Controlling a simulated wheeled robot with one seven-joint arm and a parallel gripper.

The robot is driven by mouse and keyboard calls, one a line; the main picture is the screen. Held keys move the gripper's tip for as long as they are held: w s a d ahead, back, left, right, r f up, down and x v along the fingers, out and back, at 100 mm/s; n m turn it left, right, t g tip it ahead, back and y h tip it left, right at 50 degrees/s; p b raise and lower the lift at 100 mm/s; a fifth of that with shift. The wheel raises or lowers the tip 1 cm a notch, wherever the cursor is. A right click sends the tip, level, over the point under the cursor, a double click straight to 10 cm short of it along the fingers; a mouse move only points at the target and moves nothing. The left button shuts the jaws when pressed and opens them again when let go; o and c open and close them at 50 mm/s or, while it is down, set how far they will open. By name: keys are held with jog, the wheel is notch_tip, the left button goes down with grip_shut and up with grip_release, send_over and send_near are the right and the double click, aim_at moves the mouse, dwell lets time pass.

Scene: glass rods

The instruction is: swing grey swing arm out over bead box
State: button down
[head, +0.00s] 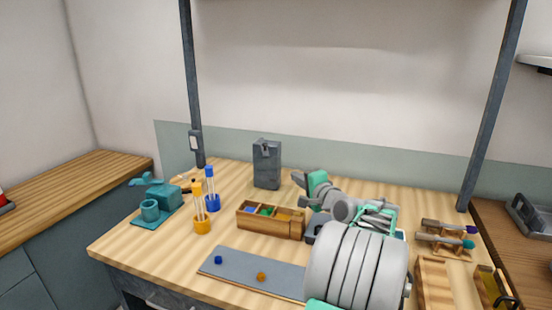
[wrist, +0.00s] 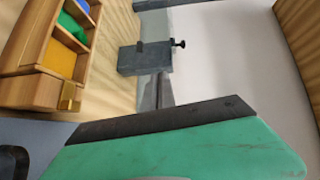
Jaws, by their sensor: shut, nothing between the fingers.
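The wooden bead box (head: 270,232) stands mid-table, with blue, green and yellow compartments; it also shows at upper left in the wrist view (wrist: 38,90). A tall grey block (head: 266,168) with a small fitting on top stands behind it. The wrist view shows a grey block with a black knob (wrist: 143,58) beside the box; I cannot tell whether this is the swing arm. My gripper (head: 302,182) is shut and empty, behind and right of the box, apart from it. Its green and dark finger (wrist: 165,125) fills the lower wrist view. My arm hides the table behind it.
Two tubes with orange and blue caps (head: 202,210) stand left of the box, near a teal device (head: 160,200). A grey-blue mat (head: 235,272) with two beads lies in front. A wooden rack (head: 445,243) stands right of my arm.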

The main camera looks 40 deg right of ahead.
jog(key=s+d+r+m+t+h, duration=0.1)
jog(key=s+d+r+m, duration=0.1)
jog(key=s+d, duration=0.15)
jog(key=w+p, duration=0.1)
jog(key=w, duration=1.1)
jog(key=shift+w+d+p, duration=0.15)
jog(key=shift+d+p, duration=0.15)
jog(key=shift+d, duration=0.1)
